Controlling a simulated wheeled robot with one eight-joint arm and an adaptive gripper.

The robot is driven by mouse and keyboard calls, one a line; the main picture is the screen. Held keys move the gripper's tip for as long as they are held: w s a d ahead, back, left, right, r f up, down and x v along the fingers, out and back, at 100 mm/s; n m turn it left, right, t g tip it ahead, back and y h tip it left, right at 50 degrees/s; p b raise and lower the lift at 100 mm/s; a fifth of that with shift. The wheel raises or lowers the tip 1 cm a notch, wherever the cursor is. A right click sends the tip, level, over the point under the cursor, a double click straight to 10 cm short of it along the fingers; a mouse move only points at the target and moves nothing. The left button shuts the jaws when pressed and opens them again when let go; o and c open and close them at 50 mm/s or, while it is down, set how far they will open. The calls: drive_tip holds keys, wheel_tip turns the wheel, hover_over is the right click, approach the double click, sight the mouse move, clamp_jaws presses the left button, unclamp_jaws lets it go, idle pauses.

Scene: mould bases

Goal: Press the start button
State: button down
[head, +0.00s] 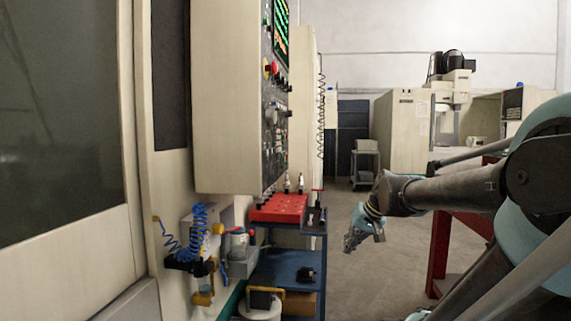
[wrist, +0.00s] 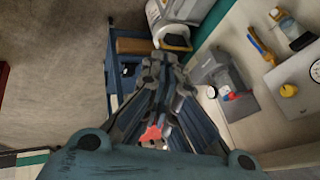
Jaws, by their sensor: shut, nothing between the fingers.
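The control panel (head: 274,120) is on the side of a cream box and shows at a steep angle in the head view. It carries a lit screen (head: 281,30), a red mushroom knob (head: 273,67) and rows of small buttons and dials. I cannot tell which one is the start button. My gripper (head: 350,243) hangs to the right of the panel and lower than it, apart from it, pointing down. In the wrist view my gripper (wrist: 160,62) has its fingers together, with nothing held. The panel face does not show in the wrist view.
A blue cart (head: 285,268) with a red tool tray (head: 279,208) stands below the panel. A coiled blue hose (head: 198,222) hangs on the machine. A red frame (head: 440,255) stands at right. Grey floor (head: 345,205) is open behind my gripper.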

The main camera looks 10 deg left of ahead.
sight(284, 159)
drive_tip(key=w+a+r+m+t+y, duration=0.1)
drive_tip(key=w+a+r+t+y, duration=0.1)
drive_tip(key=w+a+r, duration=0.2)
drive_tip(key=w+a+r+m+t+y, duration=0.1)
drive_tip(key=w+a+r+t+y, duration=0.1)
drive_tip(key=w+r, duration=0.9)
drive_tip(key=w+a+r+m+t+y, duration=0.1)
drive_tip(key=w+a+r, duration=0.4)
drive_tip(key=w, duration=1.6)
wheel_tip(284, 159, up, 3)
drive_tip(key=shift+w+a+m+t+y, duration=0.2)
drive_tip(key=shift+a+m+t+y, duration=0.1)
drive_tip(key=shift+t+y, duration=0.25)
drive_tip(key=shift+a, duration=0.15)
drive_tip(key=a, duration=0.8)
drive_tip(key=shift+a, duration=0.3)
drive_tip(key=shift+w+a, duration=0.1)
drive_tip(key=shift+a+r, duration=0.1)
drive_tip(key=shift+a, duration=0.2)
